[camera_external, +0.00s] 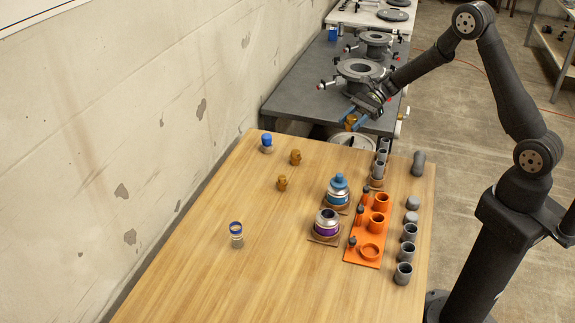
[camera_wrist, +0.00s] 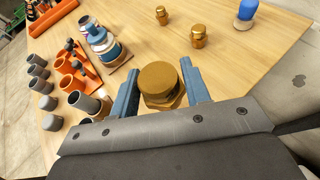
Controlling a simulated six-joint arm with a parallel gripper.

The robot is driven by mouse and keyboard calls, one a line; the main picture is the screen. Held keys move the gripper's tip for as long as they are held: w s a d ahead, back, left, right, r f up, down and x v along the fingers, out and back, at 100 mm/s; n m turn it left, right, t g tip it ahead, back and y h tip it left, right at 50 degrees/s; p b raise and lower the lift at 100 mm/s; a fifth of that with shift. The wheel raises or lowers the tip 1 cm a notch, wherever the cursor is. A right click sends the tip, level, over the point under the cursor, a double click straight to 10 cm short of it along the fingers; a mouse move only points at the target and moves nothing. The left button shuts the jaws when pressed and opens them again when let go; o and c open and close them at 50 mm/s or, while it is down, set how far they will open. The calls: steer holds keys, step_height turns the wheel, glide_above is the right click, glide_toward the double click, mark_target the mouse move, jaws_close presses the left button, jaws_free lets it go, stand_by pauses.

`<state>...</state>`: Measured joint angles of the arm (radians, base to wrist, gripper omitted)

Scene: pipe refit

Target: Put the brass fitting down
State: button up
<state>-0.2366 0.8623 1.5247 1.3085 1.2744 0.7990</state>
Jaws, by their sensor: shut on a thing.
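My gripper (camera_wrist: 160,90) is shut on a brass fitting (camera_wrist: 160,84), which sits between its two blue fingers in the wrist view. In the external view, my gripper (camera_external: 356,118) holds the brass fitting (camera_external: 350,121) above the far edge of the wooden table (camera_external: 200,260). Two other brass fittings stand on the table at the far left: one farther back (camera_external: 295,157) and one nearer (camera_external: 282,183). They also show at the top of the wrist view (camera_wrist: 162,15).
An orange tray (camera_external: 354,252) with orange cups and small plugs lies right of the middle. Grey pipe pieces (camera_external: 408,250) line the right edge. Two canisters (camera_external: 338,190) stand on brown mats. A blue-capped piece (camera_external: 266,143) and a clear blue-rimmed piece (camera_external: 236,232) stand left. The table's near left is clear.

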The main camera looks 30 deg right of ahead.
steer(key=w+m+t, duration=0.6)
steer(key=w+t, duration=0.1)
steer(key=w, duration=0.5)
glide_above(303, 147)
steer(key=shift+m+t+h, duration=0.4)
step_height(303, 147, down, 7)
steer(key=shift+s+r, duration=0.15)
steer(key=shift+r, duration=0.05)
steer(key=shift+f, duration=2.05)
steer(key=shift+f, duration=0.1)
steer(key=o, duration=1.1)
steer(key=shift+c, duration=0.2)
steer(key=shift+d+r, duration=0.2)
steer(key=shift+d, duration=0.05)
steer(key=v, duration=1.1)
steer(key=shift+s+d, duration=0.2)
